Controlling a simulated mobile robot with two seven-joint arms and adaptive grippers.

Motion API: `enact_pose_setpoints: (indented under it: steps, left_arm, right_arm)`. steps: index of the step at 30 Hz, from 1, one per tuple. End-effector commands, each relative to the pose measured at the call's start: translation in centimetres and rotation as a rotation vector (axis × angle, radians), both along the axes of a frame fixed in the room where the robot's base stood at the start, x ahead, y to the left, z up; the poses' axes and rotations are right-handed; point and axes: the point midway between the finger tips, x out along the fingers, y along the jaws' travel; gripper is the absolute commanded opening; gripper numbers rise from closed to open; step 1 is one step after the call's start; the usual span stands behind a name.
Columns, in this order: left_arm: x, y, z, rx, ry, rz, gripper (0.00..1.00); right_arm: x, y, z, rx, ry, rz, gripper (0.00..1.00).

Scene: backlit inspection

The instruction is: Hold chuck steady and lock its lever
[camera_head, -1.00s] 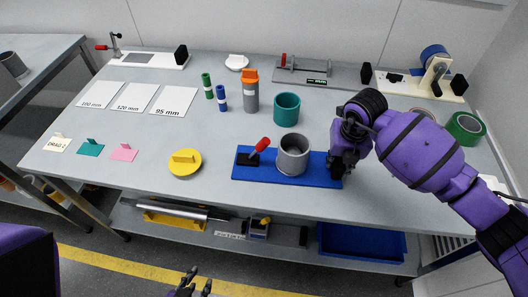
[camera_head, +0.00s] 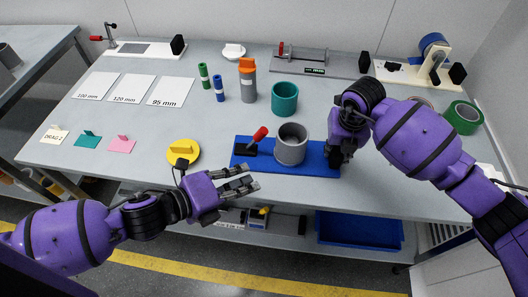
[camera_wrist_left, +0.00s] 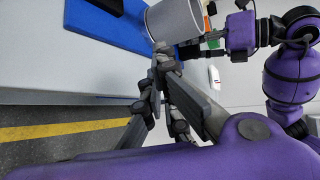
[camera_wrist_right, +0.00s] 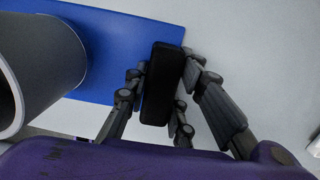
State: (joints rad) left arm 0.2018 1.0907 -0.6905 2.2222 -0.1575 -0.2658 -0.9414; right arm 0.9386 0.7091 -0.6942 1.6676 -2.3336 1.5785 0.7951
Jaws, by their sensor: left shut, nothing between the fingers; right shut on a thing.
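The chuck is a blue base (camera_head: 262,164) with a grey cylinder (camera_head: 290,146) on it and a black lever mount with a red-handled lever (camera_head: 260,134) at its left. The red handle leans up to the right. My right gripper (camera_head: 335,160) is shut on a black block (camera_wrist_right: 162,85) at the base's right end. My left gripper (camera_head: 251,178) is shut and empty, in front of the table-side edge of the base and apart from the lever. In the left wrist view, the grey cylinder (camera_wrist_left: 177,20) and blue base (camera_wrist_left: 110,32) lie beyond its fingers; the red handle is hidden.
A teal cup (camera_head: 285,97) and an orange-topped grey bottle (camera_head: 247,80) stand behind. Green tape (camera_head: 463,117) lies near my right arm. A lower shelf holds a blue bin (camera_head: 360,231).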

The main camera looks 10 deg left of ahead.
Motion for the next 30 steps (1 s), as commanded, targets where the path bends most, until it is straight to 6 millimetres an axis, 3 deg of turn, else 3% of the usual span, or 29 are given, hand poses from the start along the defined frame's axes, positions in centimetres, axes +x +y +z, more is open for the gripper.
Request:
enact_pose_setpoints:
  steps: [8, 22, 30]
  left_arm:
    - [1.3, -0.7, 0.9, 0.052, -0.057, -0.069, 0.0]
    - [7.2, -6.9, -2.8, 0.05, -0.056, -0.067, 0.0]
    - [8.8, -4.0, -1.4, 0.054, -0.056, -0.067, 0.0]
  right_arm:
    - [-0.3, 0.0, -0.5, -0.002, 0.008, 0.001, 0.0]
    - [-0.3, 0.0, -0.5, -0.002, 0.009, 0.001, 0.0]
    - [-0.3, 0.0, -0.5, -0.002, 0.009, 0.001, 0.0]
